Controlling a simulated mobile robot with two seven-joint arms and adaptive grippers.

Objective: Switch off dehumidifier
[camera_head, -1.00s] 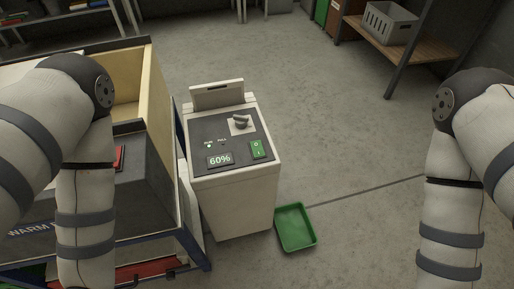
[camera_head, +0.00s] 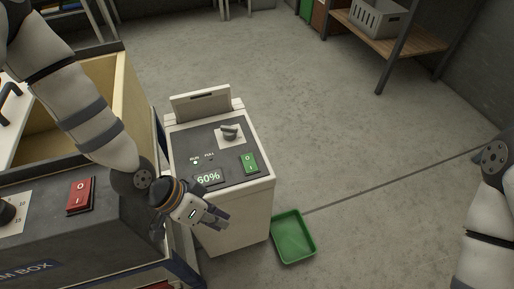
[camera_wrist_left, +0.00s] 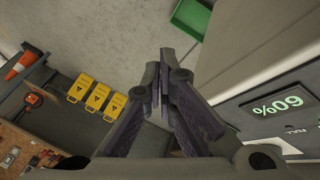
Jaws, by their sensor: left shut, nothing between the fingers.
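The dehumidifier (camera_head: 245,215) is a pale box with a dark top panel. The panel carries a green rocker switch (camera_head: 249,163), a grey knob (camera_head: 230,132) and a display (camera_head: 208,178) reading 60%. A RUN lamp beside the display looks lit. My left gripper (camera_head: 222,222) is shut and empty, in front of the dehumidifier's near left corner, left of and nearer than the green switch. In the left wrist view its fingers (camera_wrist_left: 163,55) meet, with the display (camera_wrist_left: 277,107) to their right; the switch is not seen there. My right gripper is out of view.
A warm box with a red switch (camera_head: 81,196) stands close at left. A green tray (camera_head: 293,237) lies on the floor right of the dehumidifier. A bench with a grey crate (camera_head: 377,18) is at the back right. Open floor lies between.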

